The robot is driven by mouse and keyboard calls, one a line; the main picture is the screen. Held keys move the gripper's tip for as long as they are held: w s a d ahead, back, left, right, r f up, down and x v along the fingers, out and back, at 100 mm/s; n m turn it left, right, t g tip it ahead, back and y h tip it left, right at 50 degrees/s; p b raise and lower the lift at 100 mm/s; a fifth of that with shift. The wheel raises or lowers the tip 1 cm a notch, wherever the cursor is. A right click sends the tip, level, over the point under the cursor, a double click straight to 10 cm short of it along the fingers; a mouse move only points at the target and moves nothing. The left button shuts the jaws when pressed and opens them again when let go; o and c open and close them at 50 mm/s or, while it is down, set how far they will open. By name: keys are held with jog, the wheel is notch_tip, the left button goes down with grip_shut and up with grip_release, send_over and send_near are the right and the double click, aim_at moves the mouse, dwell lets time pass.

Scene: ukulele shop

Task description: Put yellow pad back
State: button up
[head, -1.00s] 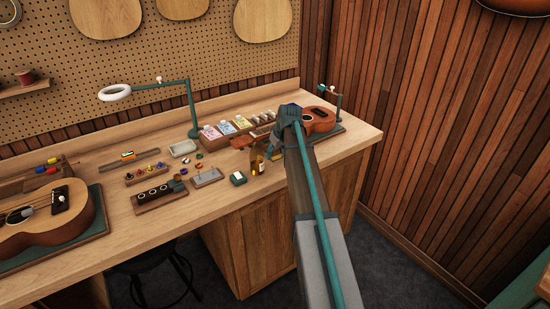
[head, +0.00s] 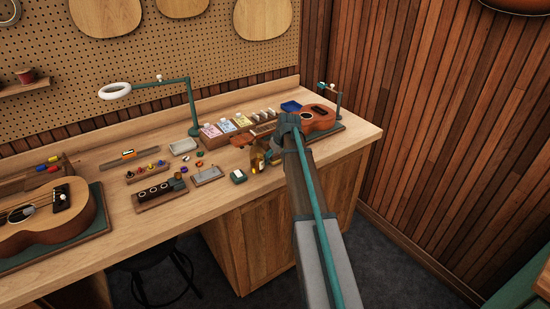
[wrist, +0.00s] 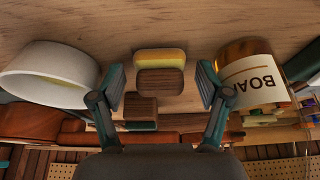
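The yellow pad (wrist: 160,56) shows in the wrist view near the bench top, with a dark wooden block face (wrist: 160,80) against it. A smaller wooden block (wrist: 140,108) shows just below it in the picture. My gripper (wrist: 162,77) is open. Its two fingers are spread on either side of the pad, with a visible gap on each side. In the head view my gripper (head: 288,124) is over the right part of the bench, and my arm hides what lies beneath it. I cannot make out the pad clearly there.
An amber bottle (wrist: 252,88) stands close to the right finger; a white round cup (wrist: 48,75) is close to the left. In the head view, a small ukulele (head: 318,121), blue tray (head: 291,106), card rack (head: 226,127) and lamp (head: 192,112) crowd this bench end.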

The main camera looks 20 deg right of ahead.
jog(key=shift+r, duration=0.25)
jog(key=b+v, duration=0.2)
jog(key=v, duration=1)
jog(key=shift+b, duration=0.3)
